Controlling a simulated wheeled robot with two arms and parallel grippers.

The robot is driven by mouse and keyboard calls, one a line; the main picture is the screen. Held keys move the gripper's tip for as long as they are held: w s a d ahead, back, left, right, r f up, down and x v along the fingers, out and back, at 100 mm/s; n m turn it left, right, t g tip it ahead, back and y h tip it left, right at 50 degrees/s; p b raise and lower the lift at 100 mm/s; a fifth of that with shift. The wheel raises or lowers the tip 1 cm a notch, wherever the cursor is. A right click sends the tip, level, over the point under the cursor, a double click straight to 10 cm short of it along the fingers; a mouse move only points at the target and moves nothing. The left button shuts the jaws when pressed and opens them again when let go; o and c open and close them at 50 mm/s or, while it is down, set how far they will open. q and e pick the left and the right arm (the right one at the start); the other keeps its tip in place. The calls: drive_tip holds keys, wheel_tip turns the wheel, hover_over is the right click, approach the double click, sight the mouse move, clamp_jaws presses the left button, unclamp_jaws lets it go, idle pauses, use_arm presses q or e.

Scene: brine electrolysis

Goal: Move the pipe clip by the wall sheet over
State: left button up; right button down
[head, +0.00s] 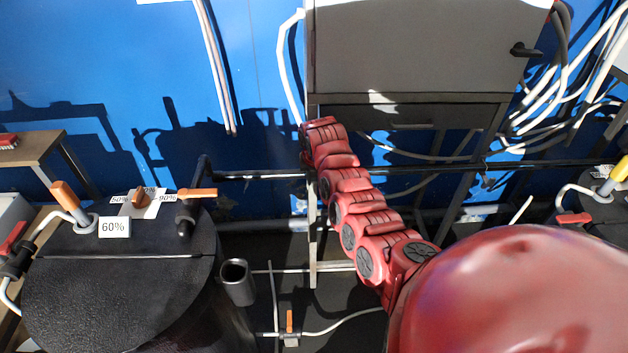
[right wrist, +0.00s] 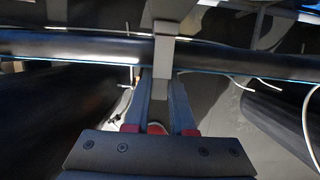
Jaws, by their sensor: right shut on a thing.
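In the right wrist view a grey strip-like pipe clip (right wrist: 164,50) stands upright across a dark horizontal pipe (right wrist: 80,45). Its top end has a small step or hook above the pipe. My right gripper (right wrist: 163,82) is shut on the lower part of the clip, with one finger on each side. In the head view my red right arm reaches up to the wall pipe (head: 560,163); the fingertips and the clip cannot be made out there. My left gripper is not in view. I cannot make out the wall sheet for certain.
A grey cabinet (head: 410,45) on a dark stand is against the blue wall. A black tank (head: 120,290) with orange handles and a 60% card (head: 114,227) stands at left. A dark open tube (head: 236,280) stands beside it. White cables (head: 590,75) hang at upper right.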

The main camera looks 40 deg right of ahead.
drive_tip(key=c, duration=0.8)
unclamp_jaws()
drive_tip(key=shift+o, duration=0.2)
drive_tip(key=shift+r, duration=0.1)
drive_tip(key=v, duration=1.7)
drive_tip(key=shift+p, duration=0.3)
drive_tip(key=shift+s, duration=0.1)
